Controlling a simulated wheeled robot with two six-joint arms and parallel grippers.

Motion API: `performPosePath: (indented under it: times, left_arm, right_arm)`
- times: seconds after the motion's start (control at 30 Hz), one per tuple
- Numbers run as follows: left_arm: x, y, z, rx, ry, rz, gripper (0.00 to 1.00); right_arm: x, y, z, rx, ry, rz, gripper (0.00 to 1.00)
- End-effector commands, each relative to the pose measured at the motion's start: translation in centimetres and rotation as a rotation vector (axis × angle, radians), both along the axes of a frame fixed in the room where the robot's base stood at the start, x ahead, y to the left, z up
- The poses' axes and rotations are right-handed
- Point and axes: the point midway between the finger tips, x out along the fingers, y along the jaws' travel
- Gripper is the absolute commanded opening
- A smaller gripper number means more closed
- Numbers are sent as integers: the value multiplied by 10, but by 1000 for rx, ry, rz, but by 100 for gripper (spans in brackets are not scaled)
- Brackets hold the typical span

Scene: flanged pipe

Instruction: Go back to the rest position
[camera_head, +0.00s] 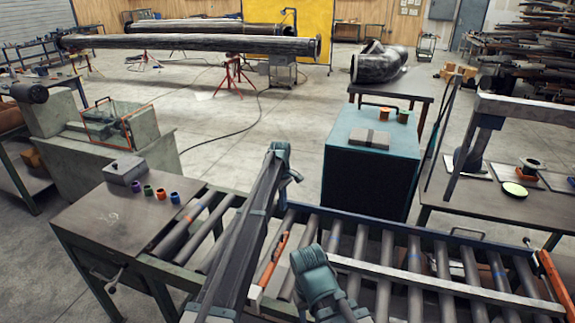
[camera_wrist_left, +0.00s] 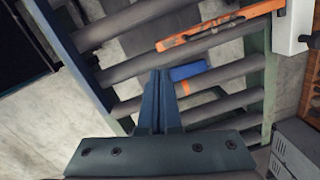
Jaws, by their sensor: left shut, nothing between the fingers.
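In the left wrist view my left gripper (camera_wrist_left: 160,72) is shut, its two fingers together with nothing between them. It is over the roller conveyor, whose rollers (camera_wrist_left: 222,75) pass behind the fingers. In this view a blue band and an orange band show just right of the fingertips, and an orange bar (camera_wrist_left: 215,32) lies above them. In the head view my left arm stretches across the conveyor (camera_head: 380,270); I cannot clearly make out its fingertips there. The fingers of my right gripper do not show in either view.
A table (camera_head: 90,220) at left holds a grey box (camera_head: 125,170) and several coloured rings. A teal cabinet (camera_head: 365,175) stands beyond the conveyor. An orange bar (camera_head: 272,258) lies beside my arm. Long pipes (camera_head: 190,41) rest on red stands behind, with open floor before them.

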Motion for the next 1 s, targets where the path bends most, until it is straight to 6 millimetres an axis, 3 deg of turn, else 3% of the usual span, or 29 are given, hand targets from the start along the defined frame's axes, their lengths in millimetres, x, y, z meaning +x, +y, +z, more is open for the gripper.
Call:
performPosePath:
  times: [0.07,0.17,0.4,0.6,0.7,0.8,1.0]
  left_arm:
    - [-17,-2,-4,1,-3,-31,0]
    - [-65,-5,-13,4,-11,-139,0]
    - [-241,-2,-44,21,-33,-609,0]
    - [-369,13,-64,37,-33,-992,0]
    - [-413,21,-71,43,-30,-1137,0]
    - [-442,27,-75,48,-26,-1241,0]
    - [-460,32,-77,51,-22,-1324,0]
  right_arm:
    - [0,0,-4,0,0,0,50]
    - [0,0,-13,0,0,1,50]
    - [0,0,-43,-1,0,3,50]
    - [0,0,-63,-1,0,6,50]
    - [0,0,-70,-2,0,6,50]
    - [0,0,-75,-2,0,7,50]
    - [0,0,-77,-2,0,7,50]
